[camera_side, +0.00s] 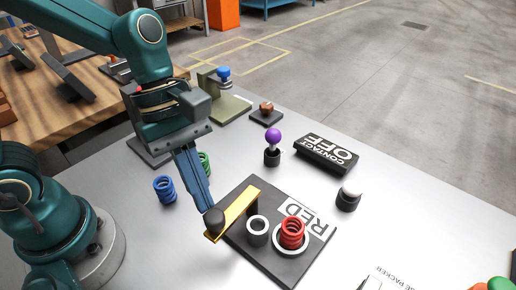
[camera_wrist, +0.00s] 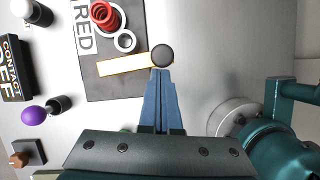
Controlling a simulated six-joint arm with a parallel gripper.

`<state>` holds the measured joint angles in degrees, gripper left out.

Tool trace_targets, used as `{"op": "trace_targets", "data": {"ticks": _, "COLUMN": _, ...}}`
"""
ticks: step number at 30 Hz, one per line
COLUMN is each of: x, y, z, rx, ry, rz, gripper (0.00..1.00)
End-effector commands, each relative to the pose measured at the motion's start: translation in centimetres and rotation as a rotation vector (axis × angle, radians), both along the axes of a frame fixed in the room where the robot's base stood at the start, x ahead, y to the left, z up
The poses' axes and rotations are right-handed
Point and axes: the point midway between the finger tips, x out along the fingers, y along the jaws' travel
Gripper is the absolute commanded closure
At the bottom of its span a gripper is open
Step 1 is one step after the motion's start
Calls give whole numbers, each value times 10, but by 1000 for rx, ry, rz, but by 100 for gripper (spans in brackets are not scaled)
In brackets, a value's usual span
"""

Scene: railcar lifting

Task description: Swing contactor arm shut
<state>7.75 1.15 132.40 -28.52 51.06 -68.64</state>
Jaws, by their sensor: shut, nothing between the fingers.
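The contactor arm is a flat gold bar (camera_side: 238,208) with a round dark knob (camera_side: 213,218) at its near end. It lies along the left edge of a black plate (camera_side: 262,255) marked RED, and the knob end overhangs the plate. It also shows in the wrist view as a pale bar (camera_wrist: 125,65) with the knob (camera_wrist: 162,55) at its right end. My gripper (camera_side: 205,205) is shut and empty, pointing down, its tips right at the knob. I cannot tell if they touch it. A red spring (camera_side: 292,232) stands in a white ring on the plate, beside a white-ringed black post (camera_side: 257,228).
A black block reading CONTACT OFF (camera_side: 327,153) lies behind the plate. Blue (camera_side: 165,189) and green (camera_side: 204,163) springs stand left of the plate.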

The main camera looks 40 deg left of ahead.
Motion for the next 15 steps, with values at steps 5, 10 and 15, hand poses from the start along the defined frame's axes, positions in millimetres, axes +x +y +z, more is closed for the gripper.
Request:
{"op": "trace_targets", "data": {"ticks": 5, "x": -2, "y": -9, "z": 0, "rx": 0, "ry": 0, "rz": -5, "gripper": 100}}
{"op": "trace_targets", "data": {"ticks": 10, "x": -4, "y": -22, "z": 0, "rx": 0, "ry": 1, "rz": -7, "gripper": 100}}
{"op": "trace_targets", "data": {"ticks": 15, "x": -4, "y": -36, "z": 0, "rx": -1, "ry": -1, "rz": 159, "gripper": 100}}
